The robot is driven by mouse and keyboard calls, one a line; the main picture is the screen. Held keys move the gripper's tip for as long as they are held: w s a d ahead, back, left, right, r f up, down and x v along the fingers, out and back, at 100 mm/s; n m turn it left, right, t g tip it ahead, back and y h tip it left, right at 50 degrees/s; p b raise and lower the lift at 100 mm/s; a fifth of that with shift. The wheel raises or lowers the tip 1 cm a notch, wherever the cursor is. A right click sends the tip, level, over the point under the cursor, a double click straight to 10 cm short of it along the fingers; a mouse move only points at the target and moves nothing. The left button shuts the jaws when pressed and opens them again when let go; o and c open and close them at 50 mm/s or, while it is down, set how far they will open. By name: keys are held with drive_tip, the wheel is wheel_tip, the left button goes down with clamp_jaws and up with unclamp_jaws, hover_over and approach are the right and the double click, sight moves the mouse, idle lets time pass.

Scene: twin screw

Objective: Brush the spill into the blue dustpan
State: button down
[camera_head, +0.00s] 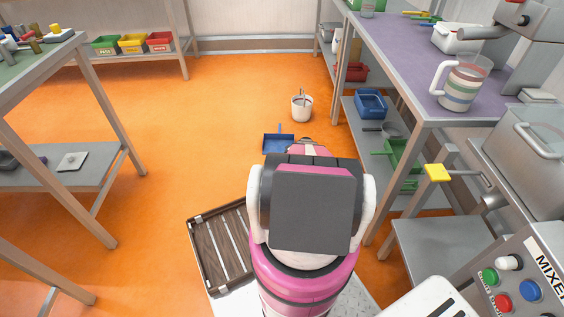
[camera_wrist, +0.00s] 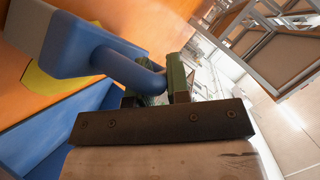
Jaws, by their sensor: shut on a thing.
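The blue dustpan (camera_head: 278,143) lies on the orange floor, just beyond my arm in the head view. A large blue surface that looks like the dustpan (camera_wrist: 75,125) shows at lower left in the wrist view. My gripper (camera_wrist: 154,82) is shut on the handle of a blue tool with a grey end, which looks like a brush (camera_wrist: 75,42). A yellow patch (camera_wrist: 48,80) that may be the spill shows just below the brush, partly covered by it. In the head view my arm hides most of the gripper and brush, and no spill can be made out.
A white bucket (camera_head: 302,108) stands on the floor beyond the dustpan. A shelved bench with a purple top (camera_head: 420,75) stands close on the right. The orange floor (camera_head: 200,130) to the left is clear.

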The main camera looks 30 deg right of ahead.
drive_tip(key=shift+w+d+f, duration=0.1)
drive_tip(key=shift+w+d, duration=0.45)
drive_tip(key=shift+w, duration=0.45)
drive_tip(key=shift+w+d+r, duration=0.1)
drive_tip(key=shift+w+d, duration=0.5)
drive_tip(key=shift+w, duration=0.35)
drive_tip(key=shift+w+d+f, duration=0.1)
drive_tip(key=shift+w+d, duration=0.45)
drive_tip(key=shift+w, duration=0.45)
drive_tip(key=shift+s+a+r, duration=0.1)
drive_tip(key=shift+s+r, duration=0.05)
drive_tip(key=shift+r, duration=0.7)
drive_tip(key=shift+s+a+r, duration=0.1)
drive_tip(key=shift+s+r, duration=0.1)
drive_tip(key=shift+r, duration=0.6)
drive_tip(key=shift+s+a+r, duration=0.1)
drive_tip(key=shift+s+r, duration=0.05)
drive_tip(key=shift+r, duration=0.7)
drive_tip(key=shift+a+r, duration=0.1)
